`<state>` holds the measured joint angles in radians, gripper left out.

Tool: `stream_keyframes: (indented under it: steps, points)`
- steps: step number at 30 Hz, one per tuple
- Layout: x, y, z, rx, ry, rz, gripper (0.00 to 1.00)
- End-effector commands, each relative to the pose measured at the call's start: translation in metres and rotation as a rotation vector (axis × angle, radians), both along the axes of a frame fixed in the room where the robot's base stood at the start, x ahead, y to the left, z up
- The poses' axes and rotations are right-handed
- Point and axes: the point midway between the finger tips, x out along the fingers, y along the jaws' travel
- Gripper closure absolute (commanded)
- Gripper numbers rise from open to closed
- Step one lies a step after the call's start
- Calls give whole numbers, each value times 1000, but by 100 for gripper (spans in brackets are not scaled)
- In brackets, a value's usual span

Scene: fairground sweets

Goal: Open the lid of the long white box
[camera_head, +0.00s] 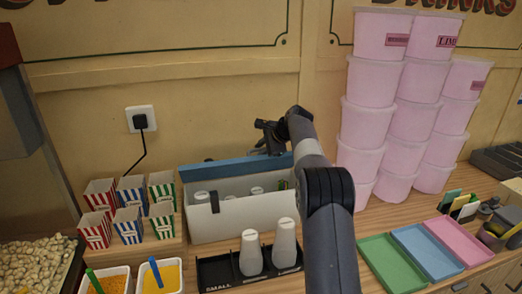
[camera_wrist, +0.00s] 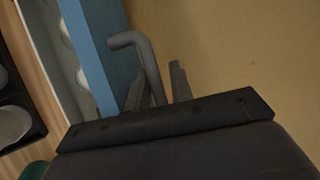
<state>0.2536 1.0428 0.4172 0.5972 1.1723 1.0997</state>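The long white box (camera_head: 240,219) stands on the wooden counter against the wall. Its blue lid (camera_head: 234,169) is raised along the back side, and the box's inside shows, with several white-topped items in it. The lid also fills a strip at the left of the wrist view (camera_wrist: 103,55). A grey bent bar (camera_wrist: 148,62), which looks like a handle, stands beside the lid. My gripper (camera_wrist: 158,85) has its fingers apart, one on each side of the bar, with a gap visible. In the head view my gripper (camera_head: 267,138) is just above the lid's right part.
A black tray with two white bottles (camera_head: 250,253) is in front of the box. Striped cups (camera_head: 130,193) stand left, pink tubs (camera_head: 367,125) are stacked right. Green, blue and pink trays (camera_head: 388,262) lie at front right. The wall (camera_wrist: 245,60) is close behind.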

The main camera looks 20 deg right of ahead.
Motion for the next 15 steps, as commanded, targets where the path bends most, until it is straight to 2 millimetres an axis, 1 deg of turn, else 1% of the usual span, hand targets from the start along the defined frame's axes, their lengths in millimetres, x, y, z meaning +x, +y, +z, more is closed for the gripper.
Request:
stream_keyframes:
  steps: [4, 12, 15]
  points:
    - [-13, -9, 15, -1, -4, -2, 78]
    - [-45, -30, 54, -1, -4, -2, 78]
    - [-53, -35, 64, 0, -3, -2, 78]
